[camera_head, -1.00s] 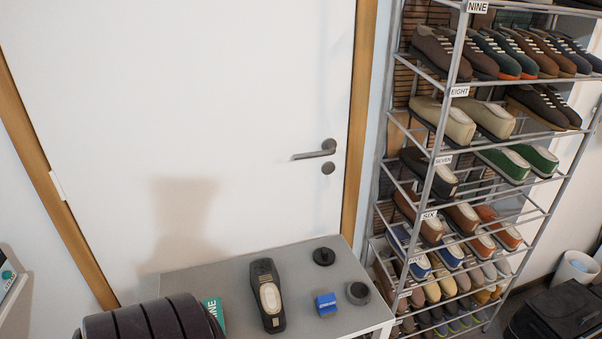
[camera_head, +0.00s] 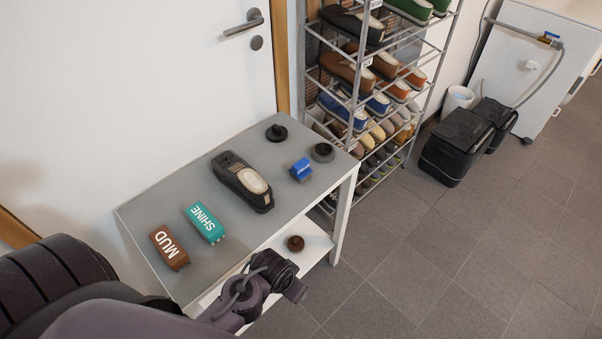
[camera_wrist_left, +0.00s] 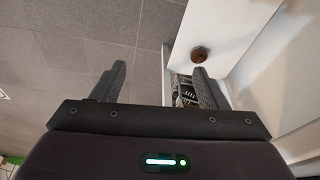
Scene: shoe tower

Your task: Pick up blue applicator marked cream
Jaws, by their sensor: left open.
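The blue applicator (camera_head: 301,169) is a small block near the right edge of the grey table top (camera_head: 150,213) in the head view. It has white lettering too small to read. My left gripper (camera_wrist_left: 158,75) is open and empty in the left wrist view, fingers spread over the floor and the table's lower shelf. My left arm (camera_head: 245,290) reaches along the table's front side in the head view, apart from the applicator. The applicator does not show in the wrist view. My right gripper is not in view.
A dark shoe (camera_head: 243,182), a teal SHINE block (camera_head: 205,223), a brown MUD block (camera_head: 169,248) and two dark round items (camera_head: 277,133) (camera_head: 322,152) are on the table. A brown round item (camera_head: 295,243) sits on the lower shelf.

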